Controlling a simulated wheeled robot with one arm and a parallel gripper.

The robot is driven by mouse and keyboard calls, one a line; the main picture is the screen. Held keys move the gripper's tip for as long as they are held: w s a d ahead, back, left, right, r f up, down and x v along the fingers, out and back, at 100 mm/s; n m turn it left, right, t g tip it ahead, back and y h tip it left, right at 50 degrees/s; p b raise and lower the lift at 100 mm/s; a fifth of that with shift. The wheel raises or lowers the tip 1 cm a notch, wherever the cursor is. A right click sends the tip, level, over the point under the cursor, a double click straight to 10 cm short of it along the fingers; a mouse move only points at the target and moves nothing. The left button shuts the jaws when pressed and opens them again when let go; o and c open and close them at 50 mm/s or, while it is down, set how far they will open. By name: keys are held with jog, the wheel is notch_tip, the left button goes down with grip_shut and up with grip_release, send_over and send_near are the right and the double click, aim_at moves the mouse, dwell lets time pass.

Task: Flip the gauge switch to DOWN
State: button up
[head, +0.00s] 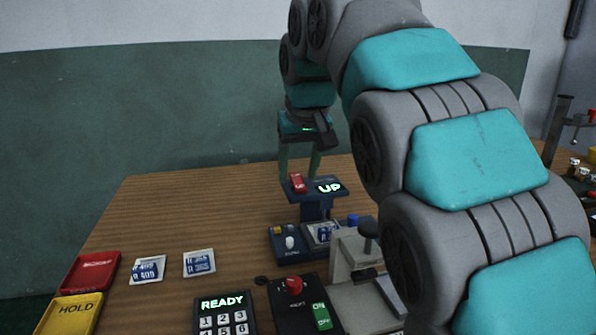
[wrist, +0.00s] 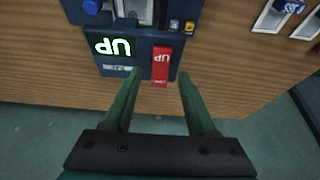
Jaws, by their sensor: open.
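The gauge (head: 318,197) is a dark blue unit on a short post on the wooden table, with a lit green display (head: 329,187) reading UP. Its red switch (head: 298,183) sits left of the display. In the wrist view the gauge (wrist: 135,62) is upside down, with the red switch (wrist: 161,66) marked UP. My gripper (head: 299,175) is open and empty over the gauge. In the wrist view its fingertips (wrist: 159,75) lie on either side of the switch, apart from it; whether they reach its height I cannot tell.
A blue device (head: 290,243) stands in front of the gauge. A READY keypad (head: 223,312), a black box with a red knob (head: 295,287) and a grey press (head: 352,255) are nearer. Red (head: 92,272) and yellow HOLD (head: 70,312) trays lie left. The table's back left is clear.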

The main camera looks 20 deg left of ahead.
jog(key=shift+w+a+f, duration=0.1)
jog(key=shift+f, duration=0.25)
grip_shut()
dwell(0.3)
